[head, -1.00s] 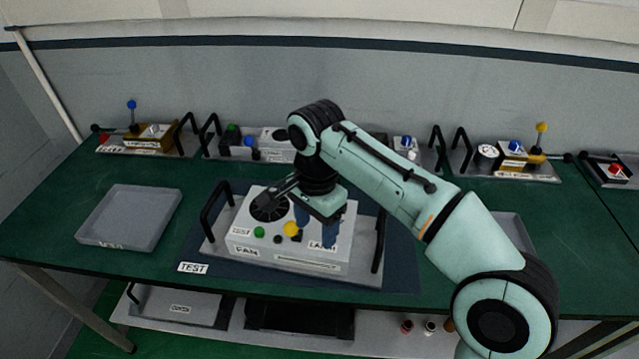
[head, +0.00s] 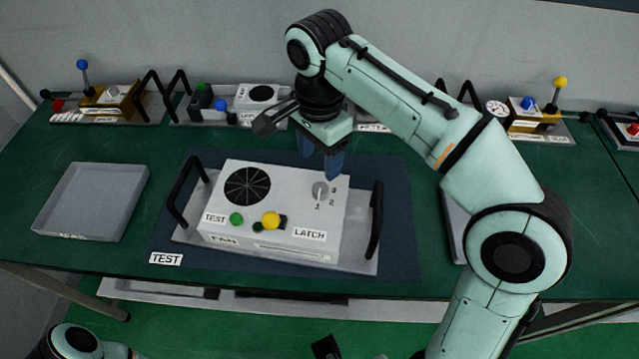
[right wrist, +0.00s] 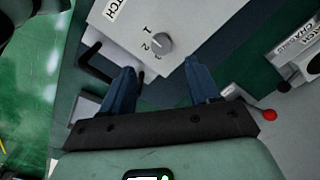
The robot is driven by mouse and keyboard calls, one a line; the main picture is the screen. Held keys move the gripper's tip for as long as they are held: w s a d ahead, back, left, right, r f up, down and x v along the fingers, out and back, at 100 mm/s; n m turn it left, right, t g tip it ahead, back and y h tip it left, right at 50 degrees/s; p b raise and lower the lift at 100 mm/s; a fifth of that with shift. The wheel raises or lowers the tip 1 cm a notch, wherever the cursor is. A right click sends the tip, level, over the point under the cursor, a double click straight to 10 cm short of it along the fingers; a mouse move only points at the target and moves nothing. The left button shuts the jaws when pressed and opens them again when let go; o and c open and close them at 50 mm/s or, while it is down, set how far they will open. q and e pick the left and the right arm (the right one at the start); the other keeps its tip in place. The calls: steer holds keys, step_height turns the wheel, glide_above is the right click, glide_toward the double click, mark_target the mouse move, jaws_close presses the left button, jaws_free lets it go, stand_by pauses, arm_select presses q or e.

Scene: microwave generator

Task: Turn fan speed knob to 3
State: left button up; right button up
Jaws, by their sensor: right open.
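The white fan box (head: 275,225) stands on the table with a round black fan grille, a green button, a yellow button and a LATCH label. Its grey fan speed knob (head: 320,190) is on the top at the right, with 1, 2 and 3 printed beside it. The knob also shows in the right wrist view (right wrist: 161,43), ahead of the fingers; I cannot tell which number it points to. My right gripper (head: 320,162) is open and empty, its blue fingers just behind and above the knob, apart from it. My left gripper's fingers are out of view.
Black handles (head: 376,220) stand at both sides of the box's tray. An empty grey tray (head: 92,202) lies to the left. Other devices with levers line the back of the table. Dark mat (head: 400,250) surrounds the box.

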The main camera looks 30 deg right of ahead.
mark_target(320, 188)
step_height(320, 188, down, 8)
steer(key=shift+d+f+b, duration=0.1)
steer(key=shift+b, duration=0.9)
steer(key=shift+w+f, duration=0.1)
steer(key=shift+f, duration=0.45)
steer(key=c, duration=1)
